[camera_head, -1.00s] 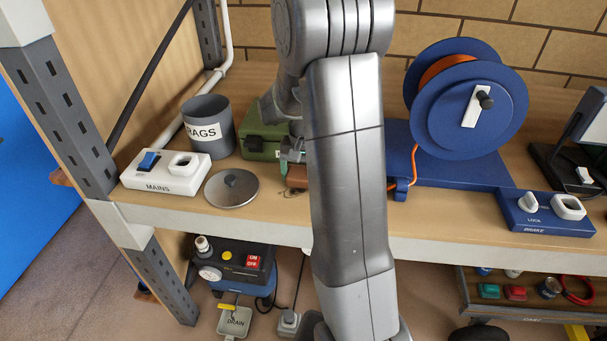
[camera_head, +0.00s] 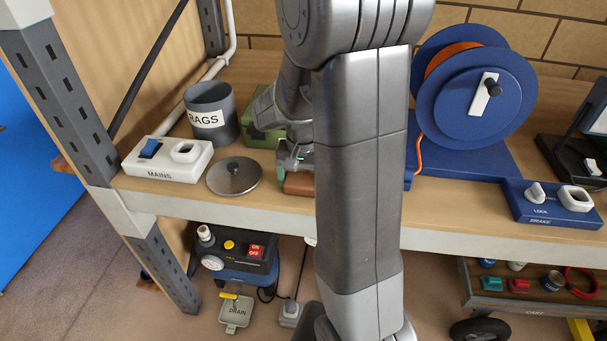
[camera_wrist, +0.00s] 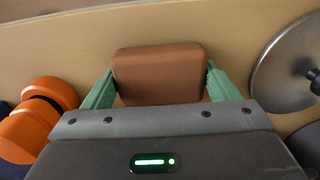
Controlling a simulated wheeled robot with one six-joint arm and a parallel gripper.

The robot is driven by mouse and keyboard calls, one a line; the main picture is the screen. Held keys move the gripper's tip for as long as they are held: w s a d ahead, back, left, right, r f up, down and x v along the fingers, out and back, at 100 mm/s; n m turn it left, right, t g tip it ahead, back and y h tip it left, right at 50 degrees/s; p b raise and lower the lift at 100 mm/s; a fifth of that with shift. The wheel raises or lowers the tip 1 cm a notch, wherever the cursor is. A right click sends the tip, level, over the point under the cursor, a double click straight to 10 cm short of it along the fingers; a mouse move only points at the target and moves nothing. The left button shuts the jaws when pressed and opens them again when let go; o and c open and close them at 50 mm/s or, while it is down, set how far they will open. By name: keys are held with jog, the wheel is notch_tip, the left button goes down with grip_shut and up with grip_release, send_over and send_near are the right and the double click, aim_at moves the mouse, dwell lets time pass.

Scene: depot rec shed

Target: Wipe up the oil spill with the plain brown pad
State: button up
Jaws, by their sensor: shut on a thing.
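The plain brown pad (camera_wrist: 160,75) is held between the two green fingers of my gripper (camera_wrist: 161,72) in the wrist view. In the head view, the pad (camera_head: 298,184) is partly hidden behind my arm, low over the bench near its front edge. My gripper (camera_head: 296,160) is above it, left of my forearm. The pad appears to be at the bench surface, but I cannot tell if it presses on it. No oil shows in either current view; the spot under the pad and behind my arm is hidden.
A lidless grey RAGS bin (camera_head: 212,115), a round metal lid (camera_head: 234,176) and a white MAINS box (camera_head: 167,160) stand left of the pad. A green box (camera_head: 262,125) is behind. A blue cable reel (camera_head: 475,90) stands right. An orange object (camera_wrist: 45,115) shows in the wrist view.

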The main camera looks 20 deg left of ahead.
jog(key=shift+s+a, duration=0.15)
jog(key=shift+a, duration=0.45)
jog(key=shift+s+a, duration=0.15)
jog(key=shift+a, duration=0.45)
jog(key=shift+w+a+p, duration=0.2)
jog(key=shift+w, duration=0.7)
jog(key=shift+w+a+p, duration=0.2)
jog(key=shift+w, duration=0.65)
jog(key=shift+w+a+r+p, duration=0.1)
jog(key=shift+w+a+p, duration=0.2)
jog(key=shift+w, duration=0.7)
jog(key=shift+w+a+p, duration=0.15)
jog(key=shift+w+p, duration=0.1)
jog(key=shift+w, duration=0.7)
jog(key=shift+s+d+f+b, duration=0.1)
jog(key=shift+s+d+b, duration=0.1)
jog(key=shift+s, duration=0.55)
jog(key=shift+s+d+f+b, duration=0.1)
jog(key=shift+s+d+b, duration=0.05)
jog(key=shift+s, duration=0.55)
jog(key=shift+s+d+b, duration=0.2)
jog(key=shift+s, duration=0.55)
jog(key=shift+s+d+r, duration=0.1)
jog(key=shift+s+d, duration=0.1)
jog(key=shift+s, duration=0.6)
jog(key=shift+s+d+r, duration=0.1)
jog(key=shift+s+d, duration=0.05)
jog(key=shift+s, duration=0.65)
